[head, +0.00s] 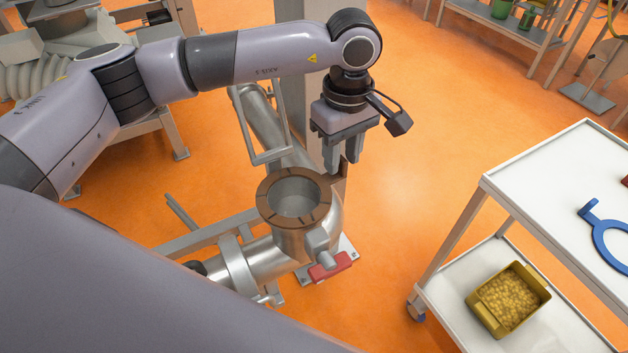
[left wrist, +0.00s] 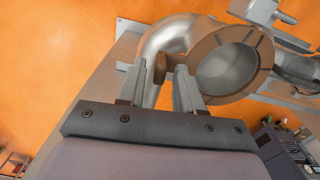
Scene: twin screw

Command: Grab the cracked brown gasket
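The cracked brown gasket (head: 263,200) is a flat ring on the round mouth of a steel pipe elbow, with dark lines across it. It also shows in the left wrist view (left wrist: 232,34). My left gripper (head: 343,168) points down, above and to the right of the ring in the head view. Its fingers are apart. In the left wrist view, a small brown piece, seemingly a tab of the gasket, shows between the fingertips (left wrist: 168,70); I cannot tell whether they touch it. My right gripper is not in view.
A steel pipe (head: 262,255) with a red part (head: 331,267) lies under the ring. A white cart (head: 537,168) on the right bears a blue ring tool (head: 600,235) and, on its lower shelf, a yellow bin (head: 510,300). A grey post stands behind my gripper. Orange floor is open between them.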

